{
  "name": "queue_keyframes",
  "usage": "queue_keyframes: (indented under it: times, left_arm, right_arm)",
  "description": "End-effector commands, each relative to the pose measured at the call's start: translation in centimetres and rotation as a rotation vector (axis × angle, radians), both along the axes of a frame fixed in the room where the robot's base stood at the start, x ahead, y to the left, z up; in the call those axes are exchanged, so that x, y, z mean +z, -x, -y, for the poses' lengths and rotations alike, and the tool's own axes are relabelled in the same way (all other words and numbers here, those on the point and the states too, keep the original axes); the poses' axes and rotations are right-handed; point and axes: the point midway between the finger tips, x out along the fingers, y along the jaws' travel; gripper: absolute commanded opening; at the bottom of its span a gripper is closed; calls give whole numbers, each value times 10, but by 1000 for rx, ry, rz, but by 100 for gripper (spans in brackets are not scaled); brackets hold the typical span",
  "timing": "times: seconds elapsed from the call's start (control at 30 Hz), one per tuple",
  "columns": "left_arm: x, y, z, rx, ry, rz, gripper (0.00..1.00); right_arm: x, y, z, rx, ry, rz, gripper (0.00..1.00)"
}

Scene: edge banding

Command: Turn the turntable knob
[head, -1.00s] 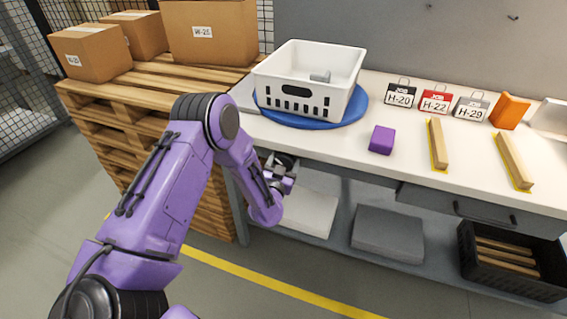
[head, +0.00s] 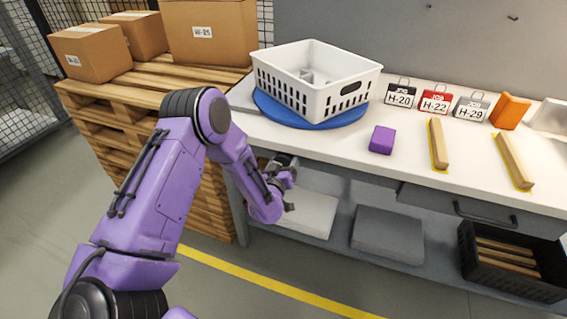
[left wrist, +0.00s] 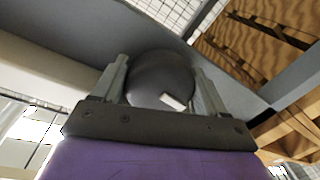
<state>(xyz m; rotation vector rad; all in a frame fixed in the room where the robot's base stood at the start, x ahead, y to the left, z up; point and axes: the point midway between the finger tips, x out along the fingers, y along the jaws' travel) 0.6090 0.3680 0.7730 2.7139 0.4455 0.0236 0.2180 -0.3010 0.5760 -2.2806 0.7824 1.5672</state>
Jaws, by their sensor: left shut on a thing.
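The blue turntable (head: 275,112) lies on the left part of the workbench top, with a white slotted basket (head: 317,95) standing on it at an angle. The knob (left wrist: 160,78) is a dark round ball with a small white mark, seen in the left wrist view under the bench. My left gripper (left wrist: 162,88) is shut on the knob, one finger on each side of it. In the head view my left gripper (head: 287,172) is just below the bench's front edge, and the knob is mostly hidden there. My right gripper is not in view.
On the bench top (head: 345,150) are a purple block (head: 382,140), several job tags, wooden strips and an orange piece (head: 509,111). Below are a shelf with grey slabs (head: 388,234) and a black crate (head: 512,262). A pallet stack with cardboard boxes (head: 210,32) stands left.

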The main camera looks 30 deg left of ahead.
Motion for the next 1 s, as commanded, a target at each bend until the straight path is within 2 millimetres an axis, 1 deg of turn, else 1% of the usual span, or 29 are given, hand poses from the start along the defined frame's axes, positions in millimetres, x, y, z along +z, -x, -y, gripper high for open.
queue_keyframes:
  times: [0.03, 0.3, 0.7, 0.73, 0.77, 0.8, 1.0]
  left_arm:
    - [-4, 2, 3, -6, 18, -7, 42]
    - [-5, 2, 3, -8, 77, 4, 42]
    - [-6, 3, 4, -10, 82, 3, 42]
    - [-6, 3, 4, -10, 82, 2, 79]
    - [-6, 3, 4, -10, 82, 3, 89]
    - [-5, 2, 4, -10, 82, 4, 96]
    - [-3, 2, 1, -4, 81, 10, 96]
  right_arm:
    - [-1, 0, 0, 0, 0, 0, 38]
    - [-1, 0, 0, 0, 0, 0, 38]
    - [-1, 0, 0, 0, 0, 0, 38]
    - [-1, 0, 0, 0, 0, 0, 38]
    - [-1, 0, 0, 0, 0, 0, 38]
    - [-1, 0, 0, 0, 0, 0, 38]
    - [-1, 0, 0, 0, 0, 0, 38]
